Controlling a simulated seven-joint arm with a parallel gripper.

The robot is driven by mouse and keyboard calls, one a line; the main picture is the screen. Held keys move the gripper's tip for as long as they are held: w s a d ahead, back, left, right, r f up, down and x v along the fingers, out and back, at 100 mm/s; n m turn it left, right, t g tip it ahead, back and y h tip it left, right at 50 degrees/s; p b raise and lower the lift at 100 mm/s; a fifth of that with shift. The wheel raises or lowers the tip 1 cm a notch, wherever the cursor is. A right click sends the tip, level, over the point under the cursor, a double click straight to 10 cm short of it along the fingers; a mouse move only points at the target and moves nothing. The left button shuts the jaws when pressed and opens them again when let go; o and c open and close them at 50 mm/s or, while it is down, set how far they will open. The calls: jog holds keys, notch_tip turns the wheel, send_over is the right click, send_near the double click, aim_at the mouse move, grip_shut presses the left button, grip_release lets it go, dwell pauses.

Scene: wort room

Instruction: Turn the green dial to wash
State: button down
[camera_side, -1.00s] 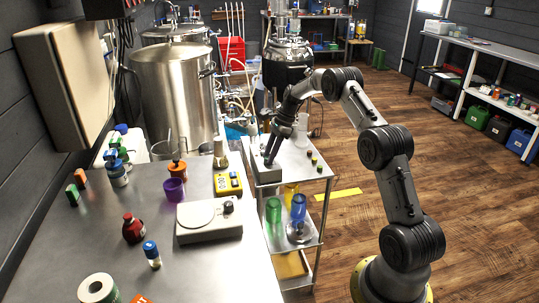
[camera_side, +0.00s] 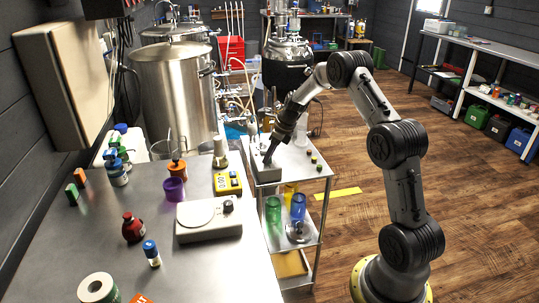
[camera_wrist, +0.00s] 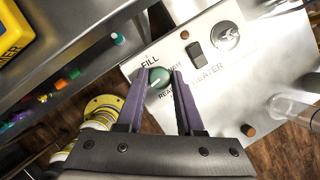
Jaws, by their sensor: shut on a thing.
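The green dial (camera_wrist: 160,78) sits on a white panel (camera_wrist: 188,62) in the wrist view. My gripper (camera_wrist: 159,74) is shut on the dial, with one purple finger on each side of it. Printed words stand around the dial: FILL at its upper left, and others to the right and below that the fingers partly cover. A pale pointer mark shows on the dial's lower part; the label it points at is not clear. In the side view, my gripper (camera_side: 268,158) reaches down to the grey control box (camera_side: 266,174) on the cart, and the dial is hidden.
A black rocker switch (camera_wrist: 196,52) marked HEATER and a metal key switch (camera_wrist: 226,36) sit on the panel right of the dial. A clear vessel (camera_wrist: 296,108) stands nearby. The steel bench (camera_side: 100,215) with a scale (camera_side: 208,222) lies left of the cart.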

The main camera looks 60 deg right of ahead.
jog(key=shift+f+m, duration=0.1)
jog(key=shift+m, duration=0.2)
dwell(0.4)
jog(key=c, duration=0.5)
grip_release()
jog(key=shift+c, duration=0.2)
jog(key=v, duration=1.4)
jog(key=shift+a, duration=0.15)
jog(key=shift+w, duration=0.1)
